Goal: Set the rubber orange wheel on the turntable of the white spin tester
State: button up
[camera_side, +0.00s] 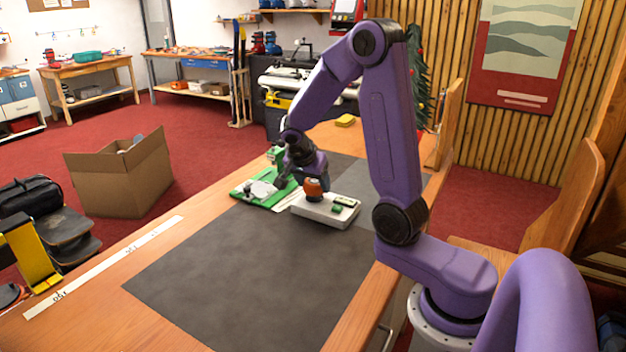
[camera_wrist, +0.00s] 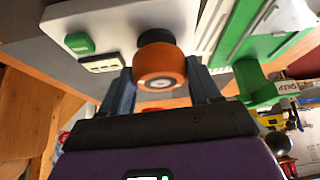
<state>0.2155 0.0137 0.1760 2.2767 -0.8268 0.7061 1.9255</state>
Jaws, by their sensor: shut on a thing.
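The orange wheel (camera_side: 313,188) has a dark hub and a pale centre, seen clearly in the wrist view (camera_wrist: 161,68). My gripper (camera_wrist: 159,72) is shut on it, one blue-grey finger on each side. The white spin tester (camera_side: 318,213) is a low box on the dark mat; it also shows in the wrist view (camera_wrist: 119,19). The wheel is at its dark round turntable (camera_wrist: 155,36), partly hidden behind the wheel. I cannot tell whether wheel and turntable touch. A green button (camera_wrist: 79,43) and a small display panel (camera_wrist: 103,64) are on the tester's top.
A yellow object (camera_side: 346,120) is at the bench's back. The dark mat (camera_side: 250,265) in front is clear. A white ruler strip (camera_side: 105,265) lies along the left edge.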

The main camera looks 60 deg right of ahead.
jog(key=shift+f, duration=0.6)
jog(key=o, duration=1.3)
jog(key=shift+o, duration=0.2)
jog(key=shift+r, duration=0.1)
notch_tip(320, 180, up, 11)
jog(key=shift+r, duration=0.15)
dwell(0.6)
